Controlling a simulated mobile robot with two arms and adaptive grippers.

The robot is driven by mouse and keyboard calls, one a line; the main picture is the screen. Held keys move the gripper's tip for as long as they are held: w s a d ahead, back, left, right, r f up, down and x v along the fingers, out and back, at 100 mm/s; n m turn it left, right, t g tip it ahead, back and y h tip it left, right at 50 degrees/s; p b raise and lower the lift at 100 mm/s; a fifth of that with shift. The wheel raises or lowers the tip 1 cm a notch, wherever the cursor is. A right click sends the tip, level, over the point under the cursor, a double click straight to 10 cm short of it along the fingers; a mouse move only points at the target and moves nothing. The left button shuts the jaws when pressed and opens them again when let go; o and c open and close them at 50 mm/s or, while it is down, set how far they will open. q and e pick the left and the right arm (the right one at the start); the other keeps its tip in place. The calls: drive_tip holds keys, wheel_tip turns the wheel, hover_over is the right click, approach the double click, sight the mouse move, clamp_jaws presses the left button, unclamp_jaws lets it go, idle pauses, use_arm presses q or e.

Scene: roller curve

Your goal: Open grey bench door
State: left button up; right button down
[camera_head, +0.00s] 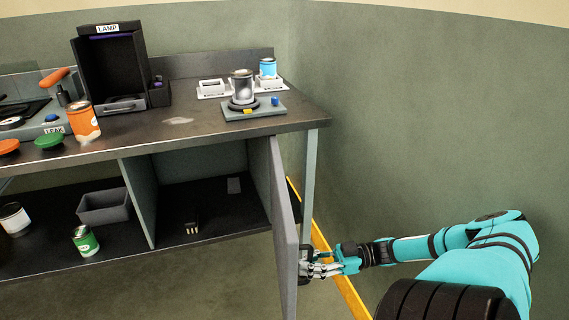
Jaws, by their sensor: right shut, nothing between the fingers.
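The grey bench door (284,222) stands swung out from the right end of the bench (190,133), edge-on to me. The lower compartment (200,195) behind it is exposed. My right gripper (307,268) is shut and empty, at the outer right side of the door near its free edge. A dark handle-like part shows there, and I cannot tell whether the fingers touch it. My left gripper is not in view.
On the bench top stand a black lamp box (110,68), an orange can (83,121) and a grey device (254,107). Below are a grey bin (104,206) and a green can (85,240). A wall (430,130) closes the right side.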

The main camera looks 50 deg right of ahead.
drive_tip(key=v, duration=0.5)
drive_tip(key=shift+d, duration=0.55)
drive_tip(key=c, duration=1.3)
unclamp_jaws()
drive_tip(key=shift+c, duration=0.2)
wheel_tip(320, 180, up, 10)
